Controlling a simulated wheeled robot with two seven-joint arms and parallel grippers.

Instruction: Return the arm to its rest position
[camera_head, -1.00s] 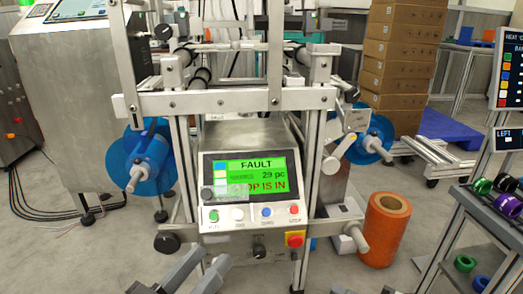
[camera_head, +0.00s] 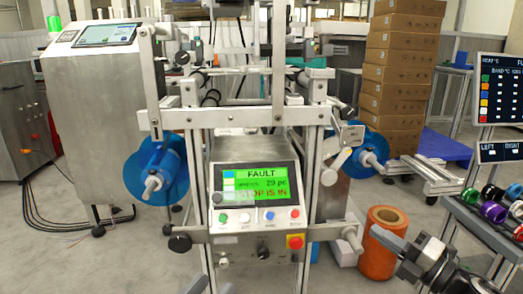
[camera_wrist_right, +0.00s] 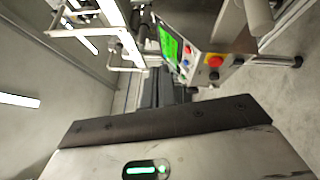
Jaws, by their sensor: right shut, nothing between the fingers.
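My right gripper (camera_head: 376,232) is at the lower right of the head view, in front of the orange roll. Its fingers are together and empty. They also show shut in the right wrist view (camera_wrist_right: 163,88), pointing toward the machine's lower front. Most of the left arm is out of the frame.
The machine's control panel (camera_head: 256,185) stands centre, its screen reading FAULT, with a red knob (camera_head: 295,242) below. Blue reels (camera_head: 172,165) flank it. An orange roll (camera_head: 386,260) stands on the floor, right. A rack with coloured rings (camera_head: 493,211) is beyond the right arm. Floor at left is open.

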